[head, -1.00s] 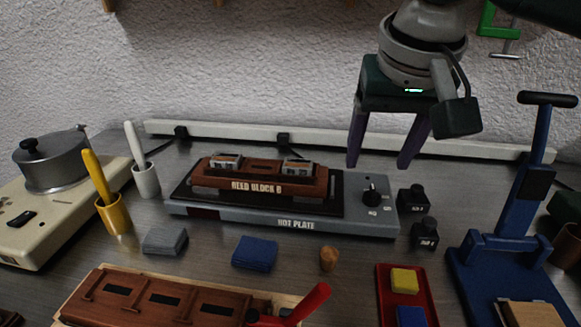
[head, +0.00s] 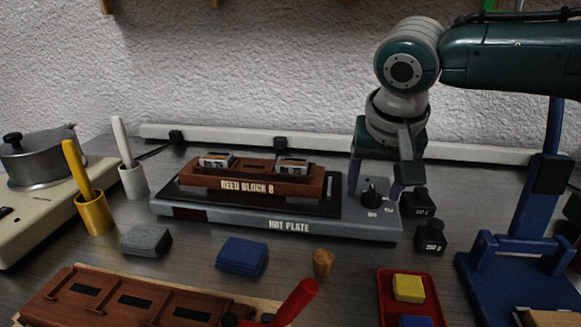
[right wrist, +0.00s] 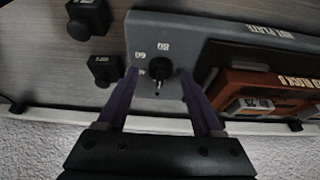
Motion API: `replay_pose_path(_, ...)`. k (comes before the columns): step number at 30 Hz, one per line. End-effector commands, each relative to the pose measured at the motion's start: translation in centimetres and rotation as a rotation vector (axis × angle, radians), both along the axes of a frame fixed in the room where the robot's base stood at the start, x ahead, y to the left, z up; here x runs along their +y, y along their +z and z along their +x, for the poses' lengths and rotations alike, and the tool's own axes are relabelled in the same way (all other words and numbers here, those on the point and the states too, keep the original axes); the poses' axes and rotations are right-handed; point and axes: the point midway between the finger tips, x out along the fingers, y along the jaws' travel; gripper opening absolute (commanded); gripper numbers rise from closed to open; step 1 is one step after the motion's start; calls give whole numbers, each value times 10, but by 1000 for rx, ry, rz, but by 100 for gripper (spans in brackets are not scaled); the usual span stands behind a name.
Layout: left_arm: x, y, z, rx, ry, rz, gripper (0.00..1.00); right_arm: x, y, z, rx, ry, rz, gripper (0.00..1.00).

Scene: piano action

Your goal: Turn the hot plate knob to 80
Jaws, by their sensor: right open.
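The grey hot plate (head: 290,226) lies at mid-table and carries a brown reed block (head: 250,184). Its black knob (head: 371,196) is at the right end of its top. In the right wrist view the knob (right wrist: 159,69) has printed marks beside it, with 80 and 60 readable. My right gripper (right wrist: 158,76) is open, its purple fingers on either side of the knob with gaps showing. In the head view the right gripper (head: 376,184) is lowered over that end, one finger largely hidden. Which mark the knob points to is unclear. My left gripper is out of view.
Two black weights (head: 415,202) (head: 431,236) stand close to the right of the hot plate. A blue press stand (head: 515,255) is farther right. A white rail (head: 225,134) runs behind. A wooden peg (head: 322,262) and blue cloth (head: 242,256) lie in front.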

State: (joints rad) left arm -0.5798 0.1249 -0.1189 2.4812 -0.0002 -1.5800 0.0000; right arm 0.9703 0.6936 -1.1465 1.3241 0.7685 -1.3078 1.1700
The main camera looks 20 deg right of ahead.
Motion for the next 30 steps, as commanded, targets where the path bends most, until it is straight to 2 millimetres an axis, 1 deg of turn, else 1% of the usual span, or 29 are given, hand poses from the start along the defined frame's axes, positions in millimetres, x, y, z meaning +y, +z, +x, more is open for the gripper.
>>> replay_pose_path(6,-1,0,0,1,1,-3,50,0,0,0,0,1,0,68)
replay_pose_path(7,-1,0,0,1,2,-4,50,0,0,0,0,1,0,66)
replay_pose_path(24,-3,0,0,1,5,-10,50,0,0,0,0,1,0,2)
replay_pose_path(25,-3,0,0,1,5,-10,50,0,0,0,0,1,0,0)
replay_pose_path(30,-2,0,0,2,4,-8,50,0,0,0,1,1,0,0)
